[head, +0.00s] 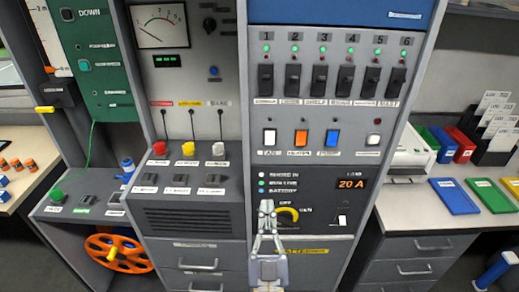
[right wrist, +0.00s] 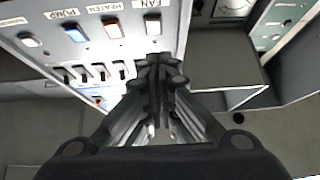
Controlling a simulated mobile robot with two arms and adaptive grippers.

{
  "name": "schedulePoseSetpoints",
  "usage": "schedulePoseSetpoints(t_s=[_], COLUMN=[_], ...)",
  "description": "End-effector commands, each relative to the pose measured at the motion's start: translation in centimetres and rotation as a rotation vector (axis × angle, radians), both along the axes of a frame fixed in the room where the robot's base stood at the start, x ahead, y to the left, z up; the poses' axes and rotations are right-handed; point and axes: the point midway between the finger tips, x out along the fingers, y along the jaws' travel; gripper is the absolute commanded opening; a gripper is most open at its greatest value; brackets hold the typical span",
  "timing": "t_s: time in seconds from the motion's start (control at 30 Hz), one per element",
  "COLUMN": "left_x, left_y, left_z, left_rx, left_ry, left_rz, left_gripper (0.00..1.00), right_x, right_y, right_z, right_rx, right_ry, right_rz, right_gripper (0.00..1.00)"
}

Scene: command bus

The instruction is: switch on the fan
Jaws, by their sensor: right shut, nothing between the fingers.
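The fan switch (head: 269,138) is a white rocker at the left of the lower row on the tall grey panel, with its label below it. In the right wrist view the white fan switch (right wrist: 153,27) shows near the top, beside the word FAN. I cannot tell the rocker's position. My left gripper is not in view.
An orange rocker (head: 301,138) and a blue rocker (head: 332,138) sit right of the fan switch. Several black breakers (head: 320,79) stand above with green lamps lit. Desks stand either side.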

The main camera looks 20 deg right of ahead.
Motion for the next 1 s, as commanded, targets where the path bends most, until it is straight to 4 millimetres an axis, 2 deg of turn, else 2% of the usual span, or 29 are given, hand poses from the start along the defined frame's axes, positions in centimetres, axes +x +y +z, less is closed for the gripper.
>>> schedulePoseSetpoints(t_s=[0.1, 0.53, 0.67, 1.0], left_x=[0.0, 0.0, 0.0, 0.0], left_y=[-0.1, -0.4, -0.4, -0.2], left_z=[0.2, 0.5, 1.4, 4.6], left_rx=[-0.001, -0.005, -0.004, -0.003], left_ry=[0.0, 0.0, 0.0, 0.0], left_rz=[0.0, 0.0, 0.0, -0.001], left_gripper=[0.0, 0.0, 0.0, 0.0], right_x=[-0.4, 0.1, 1.5, 7.1], right_y=[-0.4, -0.6, -1.0, -2.6], right_z=[1.3, 1.9, 3.2, 7.9], right_rx=[0.01, 0.008, 0.007, 0.007], right_ry=[-0.029, -0.032, -0.032, -0.032], right_rz=[-0.021, -0.021, -0.022, -0.02], right_gripper=[0.0, 0.0, 0.0, 0.0])
